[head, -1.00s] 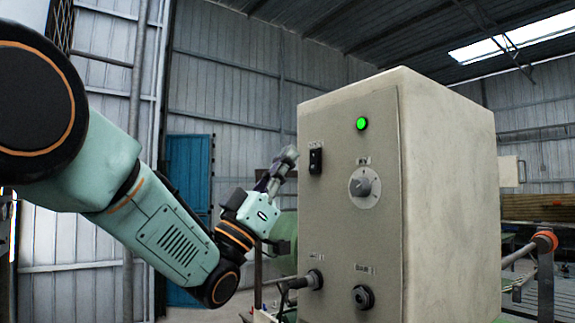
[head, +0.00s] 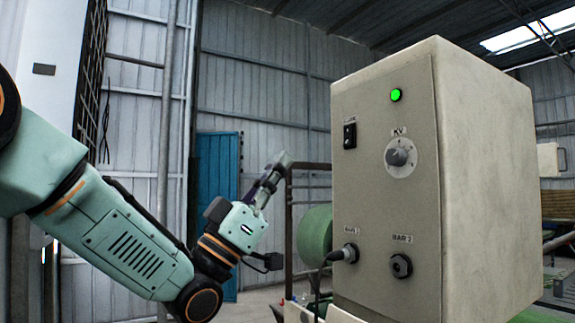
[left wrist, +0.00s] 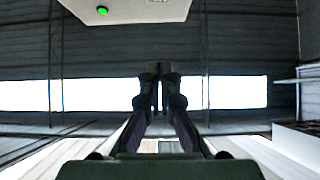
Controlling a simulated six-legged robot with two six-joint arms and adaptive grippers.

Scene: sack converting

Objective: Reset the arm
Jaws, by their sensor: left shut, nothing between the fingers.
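My left gripper (head: 277,164) is shut and empty, raised to the left of the beige control box and apart from it. In the left wrist view its two fingers (left wrist: 159,103) are together with nothing between them. The control box (head: 385,255) has a lit green lamp (head: 396,95), a black rocker switch (head: 349,136) and a round KV knob (head: 401,157). A plug with a black cable (head: 344,254) sits in the BAR 1 socket. The BAR 2 socket (head: 401,266) is empty. My right gripper is not in view.
A green roll (head: 314,236) and a dark metal frame (head: 289,215) stand behind the box's left side. A blue door (head: 217,180) is in the back wall. Open air lies between my left gripper and the box.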

